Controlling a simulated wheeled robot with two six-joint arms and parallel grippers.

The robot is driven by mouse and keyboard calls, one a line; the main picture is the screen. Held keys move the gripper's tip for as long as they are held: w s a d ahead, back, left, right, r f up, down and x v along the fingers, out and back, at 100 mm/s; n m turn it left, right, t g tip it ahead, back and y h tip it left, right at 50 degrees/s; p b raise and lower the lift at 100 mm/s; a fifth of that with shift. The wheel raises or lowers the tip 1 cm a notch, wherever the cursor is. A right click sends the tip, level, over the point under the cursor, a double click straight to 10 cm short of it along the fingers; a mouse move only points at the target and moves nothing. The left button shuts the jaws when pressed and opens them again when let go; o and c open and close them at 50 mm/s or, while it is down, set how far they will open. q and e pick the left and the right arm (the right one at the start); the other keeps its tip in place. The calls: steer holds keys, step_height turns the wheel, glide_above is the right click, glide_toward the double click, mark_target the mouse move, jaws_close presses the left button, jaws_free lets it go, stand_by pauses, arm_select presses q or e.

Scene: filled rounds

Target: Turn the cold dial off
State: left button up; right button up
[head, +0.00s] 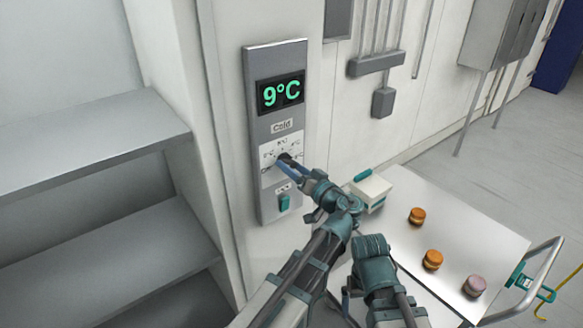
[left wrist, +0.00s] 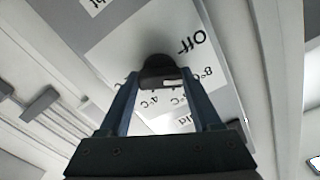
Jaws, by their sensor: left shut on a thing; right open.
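The control panel (head: 272,110) is a tall grey plate on the wall, with a green 9°C readout (head: 281,93) above a "Cold" label. The cold dial (head: 284,158) is a dark knob on a white scale plate. In the left wrist view the dial (left wrist: 158,68) sits between my fingers, with a white mark on its near face. The "Off" marking (left wrist: 195,42) is at its upper right, temperature marks below. I cannot tell exactly which mark it points to. My left gripper (head: 288,165) is shut on the dial; it also shows in the left wrist view (left wrist: 160,85). My right gripper is not visible.
A teal light switch (head: 284,202) is just below the dial. A white cart (head: 455,225) stands to the right with a white box (head: 371,191) and macaron-like rounds (head: 433,259). Grey shelves (head: 90,145) stand at left. Open floor lies at the right.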

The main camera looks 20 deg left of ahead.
arm_select(q)
steer(key=shift+f+n, duration=0.1)
steer(key=shift+n, duration=3.6)
steer(key=o, duration=1.4)
